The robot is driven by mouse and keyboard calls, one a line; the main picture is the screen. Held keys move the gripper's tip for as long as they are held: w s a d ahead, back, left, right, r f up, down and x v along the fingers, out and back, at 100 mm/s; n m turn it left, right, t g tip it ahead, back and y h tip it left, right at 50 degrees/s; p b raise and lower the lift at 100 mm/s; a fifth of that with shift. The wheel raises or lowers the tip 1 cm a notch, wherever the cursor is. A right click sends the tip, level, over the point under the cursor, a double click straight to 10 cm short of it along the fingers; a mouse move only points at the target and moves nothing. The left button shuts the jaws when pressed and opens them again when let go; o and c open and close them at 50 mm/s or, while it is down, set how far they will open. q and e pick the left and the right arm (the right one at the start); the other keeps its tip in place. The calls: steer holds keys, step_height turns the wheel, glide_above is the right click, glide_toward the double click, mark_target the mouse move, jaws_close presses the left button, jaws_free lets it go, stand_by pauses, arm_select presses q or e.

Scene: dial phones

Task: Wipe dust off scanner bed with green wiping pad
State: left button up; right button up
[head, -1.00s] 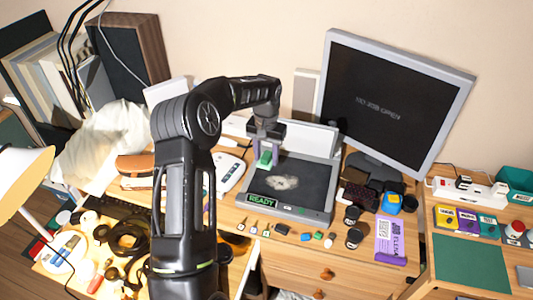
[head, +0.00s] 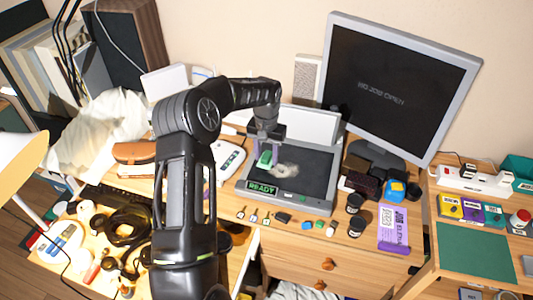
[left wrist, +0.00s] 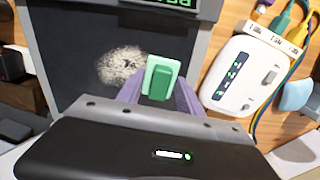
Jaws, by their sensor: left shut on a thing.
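The scanner bed (head: 313,178) is a dark panel in a grey frame with a green READY label. A pale dust patch (head: 286,170) lies near its middle and also shows in the left wrist view (left wrist: 121,65). My left gripper (head: 266,150) is shut on the green wiping pad (head: 264,159), over the left part of the bed. In the left wrist view the pad (left wrist: 160,78) sits between the purple fingers, just beside the dust. I cannot tell whether the pad touches the bed. My right gripper is not in view.
A monitor (head: 395,92) stands behind and right of the scanner. A white device (head: 229,160) lies left of it, with cables in the left wrist view. Small items and dark cups (head: 355,203) line the front and right. An open drawer (head: 100,270) is at lower left.

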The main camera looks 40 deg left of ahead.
mark_target(288, 171)
arm_select(q)
steer(key=shift+f+b, duration=0.7)
steer(key=shift+f, duration=0.35)
stand_by(0.6)
steer(key=shift+w+d+r+b, duration=0.15)
steer(key=shift+w+d, duration=0.15)
steer(key=shift+d, duration=0.55)
steer(key=shift+w+d+f+b, duration=0.15)
steer(key=shift+w+d, duration=0.15)
steer(key=shift+d, duration=0.55)
steer(key=shift+r, duration=0.1)
steer(key=shift+d, duration=0.15)
steer(key=shift+w+d+b, duration=0.2)
steer(key=shift+w+d, duration=0.05)
steer(key=shift+d, duration=0.4)
steer(key=shift+w+d+b, duration=0.15)
steer(key=shift+w+d, duration=0.1)
steer(key=shift+d, duration=0.4)
steer(key=shift+w+d, duration=0.1)
steer(key=shift+d, duration=0.25)
